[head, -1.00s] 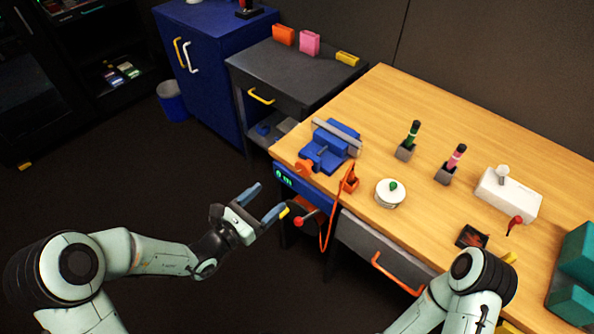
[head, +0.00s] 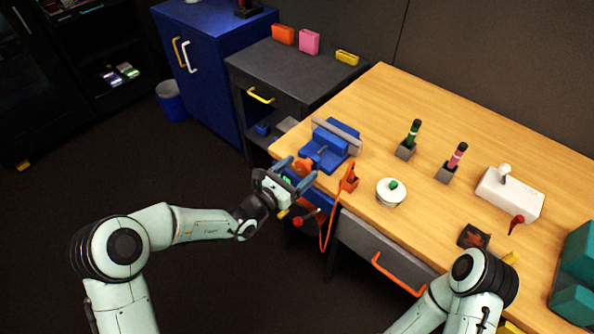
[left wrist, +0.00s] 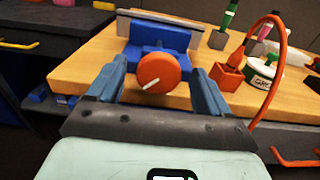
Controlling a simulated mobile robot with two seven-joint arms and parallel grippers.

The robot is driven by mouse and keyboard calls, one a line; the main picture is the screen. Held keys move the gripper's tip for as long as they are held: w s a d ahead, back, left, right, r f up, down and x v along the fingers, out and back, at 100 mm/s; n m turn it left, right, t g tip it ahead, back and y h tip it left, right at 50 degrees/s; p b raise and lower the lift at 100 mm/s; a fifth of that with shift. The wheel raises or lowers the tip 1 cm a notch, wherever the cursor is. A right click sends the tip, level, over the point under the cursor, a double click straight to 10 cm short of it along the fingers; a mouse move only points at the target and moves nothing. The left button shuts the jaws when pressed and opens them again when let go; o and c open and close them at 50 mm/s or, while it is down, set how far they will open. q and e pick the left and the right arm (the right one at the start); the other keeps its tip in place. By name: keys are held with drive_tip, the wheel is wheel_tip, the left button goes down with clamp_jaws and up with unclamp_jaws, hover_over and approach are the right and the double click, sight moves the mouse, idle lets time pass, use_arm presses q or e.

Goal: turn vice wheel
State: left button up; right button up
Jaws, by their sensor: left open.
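The blue vice (head: 328,150) with a grey jaw plate stands at the left corner of the wooden workbench. Its orange round wheel (left wrist: 158,73) with a white mark faces me in the left wrist view. In the head view the wheel (head: 304,166) is partly hidden by my gripper. My left gripper (head: 297,175) is open in front of the vice. In the left wrist view its two blue fingers (left wrist: 157,85) stand on either side of the wheel, with a gap visible on each side. My right arm shows at lower right, but its gripper is not clearly visible.
An orange holder with a hanging cable (head: 348,178) is close to the right of the vice. A round white container (head: 391,192), two pen-like tools in grey blocks and a white joystick box (head: 510,194) stand farther right.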

use_arm(q)
drive_tip(key=c, duration=1)
drive_tip(key=m+b, duration=0.1)
drive_tip(key=m, duration=0.2)
drive_tip(key=shift+d+f, duration=0.1)
drive_tip(key=shift+f, duration=0.05)
drive_tip(key=shift+s+m+b, duration=0.1)
drive_tip(key=shift+m+b, duration=0.75)
drive_tip(key=shift+m, duration=0.55)
use_arm(e)
drive_tip(key=w+f, duration=0.1)
drive_tip(key=w+d+f+t, duration=0.1)
drive_tip(key=shift+w+f, duration=0.25)
drive_tip(key=shift+f, duration=0.15)
use_arm(q)
drive_tip(key=o, duration=1)
drive_tip(key=v, duration=1.3)
drive_tip(key=shift+s+p, duration=0.2)
drive_tip(key=shift+p, duration=0.2)
use_arm(e)
drive_tip(key=shift+s+a+r, duration=0.35)
drive_tip(key=shift+s+r, duration=0.2)
drive_tip(key=shift+s, duration=0.15)
